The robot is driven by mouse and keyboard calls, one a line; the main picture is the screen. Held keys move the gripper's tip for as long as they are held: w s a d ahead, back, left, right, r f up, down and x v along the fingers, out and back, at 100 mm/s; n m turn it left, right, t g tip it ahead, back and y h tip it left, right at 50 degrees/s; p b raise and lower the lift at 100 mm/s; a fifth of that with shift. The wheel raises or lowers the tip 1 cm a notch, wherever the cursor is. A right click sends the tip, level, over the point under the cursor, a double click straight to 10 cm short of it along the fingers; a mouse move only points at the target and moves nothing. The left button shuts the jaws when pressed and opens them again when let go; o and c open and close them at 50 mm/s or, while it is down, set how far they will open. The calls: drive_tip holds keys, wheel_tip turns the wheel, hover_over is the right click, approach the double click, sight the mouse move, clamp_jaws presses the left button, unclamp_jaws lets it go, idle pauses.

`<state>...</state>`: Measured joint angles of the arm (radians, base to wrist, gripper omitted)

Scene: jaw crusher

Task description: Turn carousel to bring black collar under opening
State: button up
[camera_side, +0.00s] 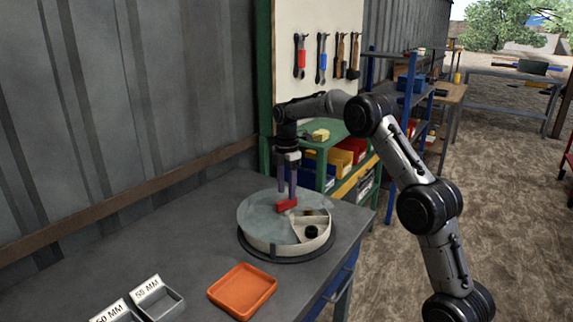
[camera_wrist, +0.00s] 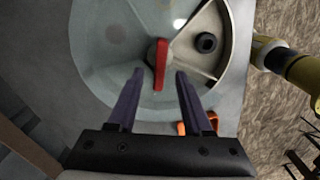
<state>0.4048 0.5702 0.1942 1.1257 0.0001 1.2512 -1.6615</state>
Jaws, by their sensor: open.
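The round carousel (camera_side: 262,240) stands on the grey bench under a translucent lid. The lid has a wedge-shaped opening (camera_wrist: 205,45), at the right in both views. A black ring-shaped part (camera_side: 311,232), which looks like the black collar, lies in a pale compartment showing through the opening. It also shows in the wrist view (camera_wrist: 207,42). A red bar handle (camera_side: 287,206) sits at the carousel's middle and also shows in the wrist view (camera_wrist: 161,62). My gripper (camera_wrist: 160,74) is open and empty, pointing down, its fingers on either side of the handle with gaps.
An orange tray (camera_side: 243,291) lies in front of the carousel. Grey labelled bins (camera_side: 160,298) stand at the bench's front left. A green shelf with coloured bins (camera_side: 342,160) stands behind. The bench left of the carousel is clear.

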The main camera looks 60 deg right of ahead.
wheel_tip(320, 180, up, 10)
drive_tip(key=shift+r, duration=0.25)
idle(0.8)
drive_tip(key=s+a+r+n+t, duration=0.1)
drive_tip(key=s+a+r, duration=0.3)
drive_tip(key=a+r, duration=0.25)
drive_tip(key=s+a+r+t, duration=0.2)
drive_tip(key=s+a+r, duration=0.3)
drive_tip(key=r, duration=0.2)
drive_tip(key=s+a+m+t, duration=0.1)
drive_tip(key=s+a+m, duration=0.15)
drive_tip(key=s, duration=0.35)
drive_tip(key=s+a+m, duration=0.1)
drive_tip(key=s+a, duration=0.3)
drive_tip(key=s, duration=0.1)
drive_tip(key=s+a+f+m+t, duration=0.1)
drive_tip(key=s+a+f+m, duration=0.2)
drive_tip(key=s+f+m, duration=0.9)
drive_tip(key=shift+s+f+t, duration=0.3)
drive_tip(key=shift+f, duration=1.35)
